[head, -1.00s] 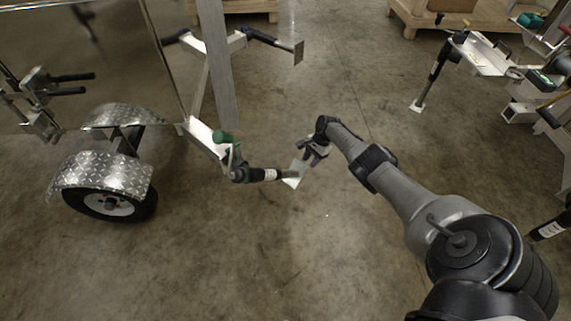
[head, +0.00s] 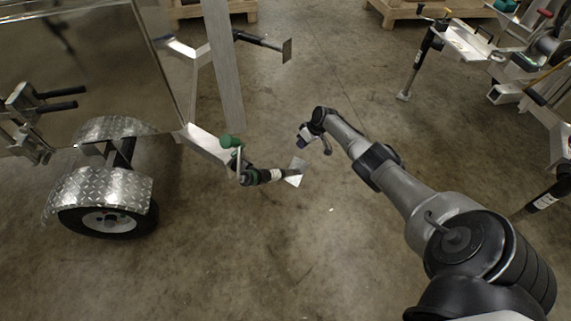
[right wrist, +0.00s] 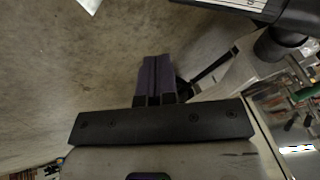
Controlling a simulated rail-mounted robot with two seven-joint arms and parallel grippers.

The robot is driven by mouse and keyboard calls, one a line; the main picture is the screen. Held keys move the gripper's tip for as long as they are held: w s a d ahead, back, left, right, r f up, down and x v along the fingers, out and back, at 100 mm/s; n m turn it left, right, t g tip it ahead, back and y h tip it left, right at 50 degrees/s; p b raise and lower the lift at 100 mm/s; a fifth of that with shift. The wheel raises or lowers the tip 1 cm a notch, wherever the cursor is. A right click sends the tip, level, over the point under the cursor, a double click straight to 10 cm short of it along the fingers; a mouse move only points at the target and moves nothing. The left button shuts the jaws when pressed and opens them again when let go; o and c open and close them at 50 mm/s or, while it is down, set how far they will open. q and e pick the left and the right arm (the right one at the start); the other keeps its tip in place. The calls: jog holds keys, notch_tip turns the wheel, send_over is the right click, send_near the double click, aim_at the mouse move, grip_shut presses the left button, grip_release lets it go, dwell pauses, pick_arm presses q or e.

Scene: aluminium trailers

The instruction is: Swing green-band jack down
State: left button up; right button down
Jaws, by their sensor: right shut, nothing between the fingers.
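The green-band jack (head: 251,177) is on the tongue of the left trailer. It lies about level, pointing right, with a green crank knob (head: 230,141) and a square foot plate (head: 297,172) at its free end. My right gripper (head: 303,143) is shut and empty, just above and beyond the foot plate, apart from it. In the right wrist view its purple-grey fingers (right wrist: 155,78) are together with nothing between them. A pale plate corner (right wrist: 90,4) and a dark tube with a white label show at that view's top edge, probably the jack. My left gripper is out of view.
The left trailer has a diamond-plate fender (head: 100,190) over its wheel. More trailer tongues with a lowered jack (head: 420,65) are at the right. Concrete floor between is clear.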

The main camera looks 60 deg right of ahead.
jog(key=shift+n, duration=0.3)
jog(key=b+x, duration=0.3)
jog(key=x, duration=0.1)
jog(key=a+b+x, duration=0.1)
jog(key=b+x, duration=0.2)
jog(key=x, duration=0.1)
jog(key=b+x, duration=0.3)
jog(key=x, duration=0.1)
jog(key=shift+a+r, duration=0.15)
jog(key=shift+w+a+f, duration=0.15)
jog(key=shift+a+f, duration=0.5)
